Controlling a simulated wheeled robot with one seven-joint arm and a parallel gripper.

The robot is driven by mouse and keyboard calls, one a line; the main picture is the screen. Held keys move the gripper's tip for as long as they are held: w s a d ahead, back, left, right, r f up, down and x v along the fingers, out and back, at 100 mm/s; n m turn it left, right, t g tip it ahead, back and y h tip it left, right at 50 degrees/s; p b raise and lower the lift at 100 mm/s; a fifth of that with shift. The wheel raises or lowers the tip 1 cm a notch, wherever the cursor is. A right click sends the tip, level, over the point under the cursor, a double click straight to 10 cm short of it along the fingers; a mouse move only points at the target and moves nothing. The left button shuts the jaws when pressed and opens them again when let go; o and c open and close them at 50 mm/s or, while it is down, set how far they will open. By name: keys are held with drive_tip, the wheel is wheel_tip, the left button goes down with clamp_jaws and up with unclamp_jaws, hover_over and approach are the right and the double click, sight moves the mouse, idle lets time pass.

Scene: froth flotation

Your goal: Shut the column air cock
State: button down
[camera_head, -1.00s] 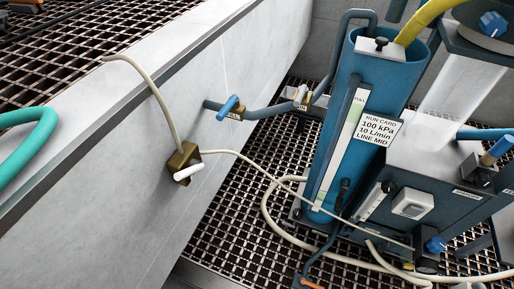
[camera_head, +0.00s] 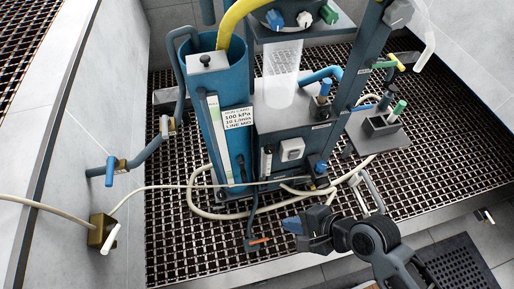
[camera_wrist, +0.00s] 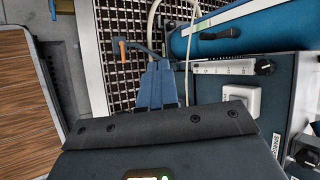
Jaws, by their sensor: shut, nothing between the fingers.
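Several cocks show in the head view, and I cannot read a label that says which is the column air cock. A brass cock with a white lever (camera_head: 110,238) sits on the wall at lower left, with cream hose at it.
Cream hose (camera_head: 205,211) loops over the grating floor (camera_head: 185,245). A side stand (camera_head: 378,130) holds a green-topped item.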

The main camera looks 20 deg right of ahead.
drive_tip(key=w+a+r+m+g+y+p, duration=0.35)
drive_tip(key=w+a+r+p, duration=0.2)
drive_tip(key=a+r, duration=0.3)
drive_tip(key=m+g+y+p, duration=0.3)
drive_tip(key=g+p, duration=0.1)
drive_tip(key=g, duration=0.3)
approach(111, 242)
drive_tip(key=shift+t, duration=0.35)
drive_tip(key=x, duration=0.6)
drive_tip(key=shift+s+a, duration=0.3)
